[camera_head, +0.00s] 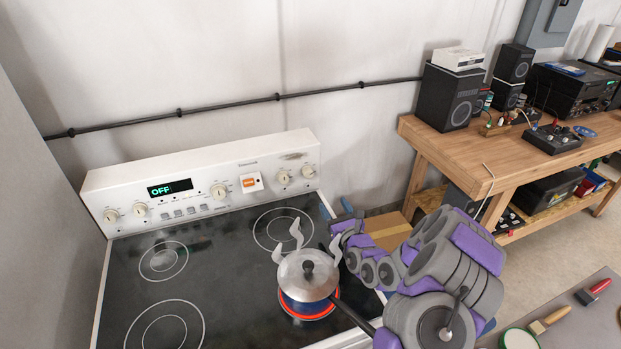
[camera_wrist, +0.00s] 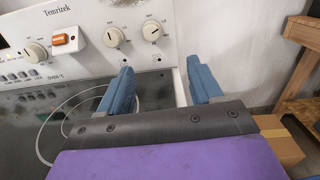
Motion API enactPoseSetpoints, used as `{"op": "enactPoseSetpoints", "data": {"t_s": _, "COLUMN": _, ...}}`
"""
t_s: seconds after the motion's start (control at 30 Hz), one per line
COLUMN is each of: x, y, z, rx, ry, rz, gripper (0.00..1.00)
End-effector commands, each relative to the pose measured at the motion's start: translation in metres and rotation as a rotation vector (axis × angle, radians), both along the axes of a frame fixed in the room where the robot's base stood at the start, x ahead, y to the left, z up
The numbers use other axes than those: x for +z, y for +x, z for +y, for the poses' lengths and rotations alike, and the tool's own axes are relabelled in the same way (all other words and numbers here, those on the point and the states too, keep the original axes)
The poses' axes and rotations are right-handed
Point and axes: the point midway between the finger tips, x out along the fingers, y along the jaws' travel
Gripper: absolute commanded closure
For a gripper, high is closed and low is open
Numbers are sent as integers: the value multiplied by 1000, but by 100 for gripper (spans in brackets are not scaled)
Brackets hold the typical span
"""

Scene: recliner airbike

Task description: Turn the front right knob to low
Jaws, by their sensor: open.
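The stove's back panel (camera_head: 205,180) carries several white knobs. At its right end are a left knob (camera_head: 283,176) and a far right knob (camera_head: 308,171). In the wrist view, the left one (camera_wrist: 112,37) has an upright pointer and the far right one (camera_wrist: 151,30) a tilted pointer. The labels are too small to tell which serves the front right burner. My gripper (camera_head: 336,208) is open and empty, right of and below these knobs. In the wrist view, its blue fingers (camera_wrist: 160,63) stand apart, just below the far right knob, touching nothing visible.
An orange switch (camera_head: 249,183) is on the panel. A wooden workbench (camera_head: 480,155) with speakers stands right. A cardboard box (camera_head: 388,230) lies behind my arm.

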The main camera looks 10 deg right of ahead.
Motion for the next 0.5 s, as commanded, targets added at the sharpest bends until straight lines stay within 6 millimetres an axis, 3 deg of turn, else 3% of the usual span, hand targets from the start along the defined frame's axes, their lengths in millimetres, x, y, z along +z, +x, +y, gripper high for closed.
{"op": "enactPoseSetpoints", "data": {"t_s": 0.23, "x": -2, "y": -7, "z": 18, "rx": 7, "ry": 47, "rz": 43, "gripper": 35}}
{"op": "enactPoseSetpoints", "data": {"t_s": 0.5, "x": -4, "y": 27, "z": 25, "rx": 9, "ry": 43, "rz": 41, "gripper": 35}}
